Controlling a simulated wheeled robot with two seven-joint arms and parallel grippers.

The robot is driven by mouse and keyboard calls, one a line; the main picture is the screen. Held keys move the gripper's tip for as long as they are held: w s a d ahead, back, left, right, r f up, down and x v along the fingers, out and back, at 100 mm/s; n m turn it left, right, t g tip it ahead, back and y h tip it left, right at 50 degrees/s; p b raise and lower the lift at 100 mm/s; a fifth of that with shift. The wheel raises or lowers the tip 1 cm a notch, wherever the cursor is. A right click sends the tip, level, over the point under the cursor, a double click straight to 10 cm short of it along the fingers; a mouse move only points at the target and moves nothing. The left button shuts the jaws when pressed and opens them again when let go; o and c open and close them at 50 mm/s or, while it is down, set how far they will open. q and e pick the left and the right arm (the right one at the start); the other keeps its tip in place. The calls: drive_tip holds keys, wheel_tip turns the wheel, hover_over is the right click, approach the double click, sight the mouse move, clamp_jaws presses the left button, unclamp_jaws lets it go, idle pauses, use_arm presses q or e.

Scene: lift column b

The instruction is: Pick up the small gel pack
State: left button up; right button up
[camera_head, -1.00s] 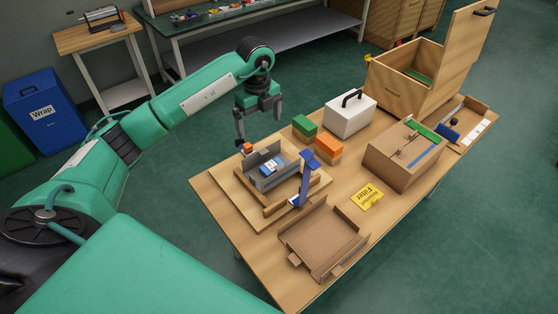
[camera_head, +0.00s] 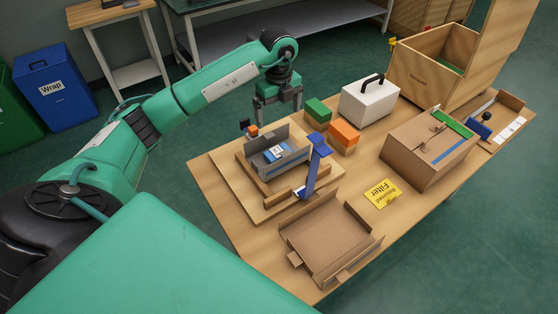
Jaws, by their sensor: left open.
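A small blue pack with a white label (camera_head: 277,153), which looks like the gel pack, lies in an open grey box (camera_head: 264,169). The grey box stands on a wooden board (camera_head: 243,188) with raised strips, on the table. My left gripper (camera_head: 279,116) hangs fingers down, open and empty, behind the grey box and above its level in the picture. It is apart from the pack. The box's walls hide part of the pack's lower side. My right gripper is not in view.
A blue upright stand (camera_head: 315,170) rises just right of the grey box. Green (camera_head: 318,111) and orange (camera_head: 344,134) blocks stand behind it. An open cardboard tray (camera_head: 325,243) lies in front. A white case (camera_head: 370,101) and a cardboard box (camera_head: 428,150) are to the right.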

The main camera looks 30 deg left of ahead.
use_arm(q)
drive_tip(key=f, duration=0.2)
drive_tip(key=p, duration=0.1)
hover_over(278, 151)
drive_tip(key=f, duration=0.7)
drive_tip(key=shift+w+f, duration=0.2)
drive_tip(key=shift+f, duration=0.1)
drive_tip(key=f, duration=0.1)
drive_tip(key=f+p, duration=0.1)
drive_tip(key=f, duration=0.2)
drive_tip(key=shift+s+d+f, duration=0.15)
drive_tip(key=shift+s, duration=0.15)
drive_tip(key=shift+f, duration=0.3)
drive_tip(key=shift+c, duration=0.7)
drive_tip(key=c, duration=0.7)
drive_tip(key=shift+c, duration=1)
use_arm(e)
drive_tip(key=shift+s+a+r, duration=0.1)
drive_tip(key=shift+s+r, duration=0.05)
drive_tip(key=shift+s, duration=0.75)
